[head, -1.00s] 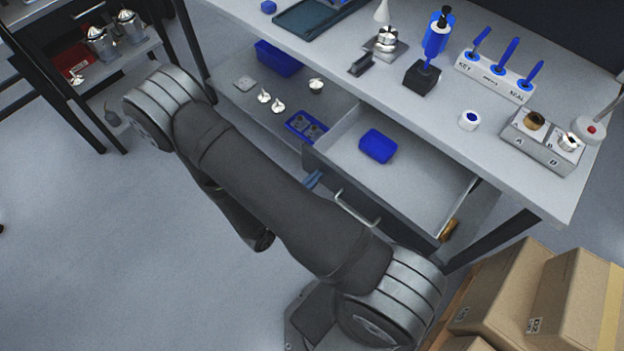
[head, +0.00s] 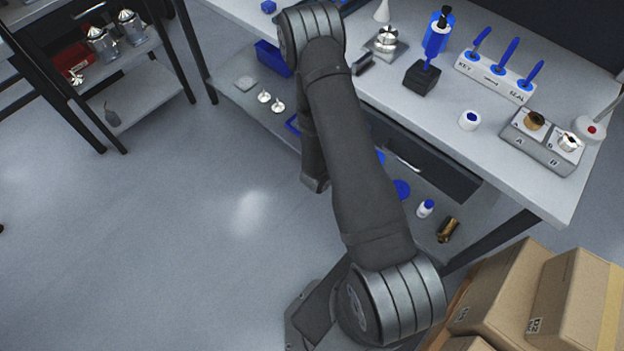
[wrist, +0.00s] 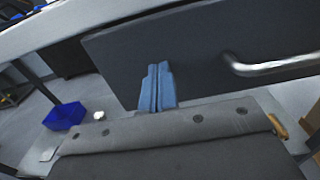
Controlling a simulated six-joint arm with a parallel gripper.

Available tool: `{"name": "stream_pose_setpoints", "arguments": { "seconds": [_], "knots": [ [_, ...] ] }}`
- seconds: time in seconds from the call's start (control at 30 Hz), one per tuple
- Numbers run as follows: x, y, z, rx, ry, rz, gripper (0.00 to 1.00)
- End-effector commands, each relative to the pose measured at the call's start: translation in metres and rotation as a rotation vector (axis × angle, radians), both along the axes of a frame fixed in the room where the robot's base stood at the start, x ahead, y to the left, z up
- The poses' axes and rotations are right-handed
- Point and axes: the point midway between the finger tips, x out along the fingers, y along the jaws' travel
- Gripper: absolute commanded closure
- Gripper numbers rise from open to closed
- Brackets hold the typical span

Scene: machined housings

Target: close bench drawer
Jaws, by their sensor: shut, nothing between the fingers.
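The bench drawer's dark front (head: 440,172) sits under the benchtop edge in the head view, and no drawer interior shows. Its silver bar handle (head: 403,161) is partly hidden by my arm. In the wrist view the drawer front (wrist: 200,45) fills the upper middle, with the handle (wrist: 275,66) to the right of my gripper. My gripper (wrist: 158,70) has blue fingers pressed together, empty, with their tips at the lower part of the drawer front left of the handle. I cannot tell whether they touch it. In the head view my gripper is hidden behind my arm.
The lower shelf holds a blue bin (head: 272,57), small metal parts (head: 270,101), a white bottle (head: 426,208) and a brass part (head: 448,230). The benchtop (head: 540,185) carries tools and fixtures. Cardboard boxes (head: 520,295) stand at the lower right. Floor at left is clear.

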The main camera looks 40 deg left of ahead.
Motion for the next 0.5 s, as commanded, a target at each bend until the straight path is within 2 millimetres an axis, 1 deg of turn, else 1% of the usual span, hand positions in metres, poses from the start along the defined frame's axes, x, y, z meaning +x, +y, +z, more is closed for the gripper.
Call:
{"name": "stream_pose_setpoints", "arguments": {
  "seconds": [0.03,0.2,0.3,0.5],
  "knots": [
    [0.009,-0.001,0.0,0.001,-0.001,-0.004,1.0],
    [0.028,0.0,0.0,0.001,0.0,-0.002,1.0],
    [0.034,0.0,0.0,0.0,0.0,0.0,1.0],
    [0.04,0.0,0.001,0.002,-0.001,-0.003,1.0]
  ]
}}
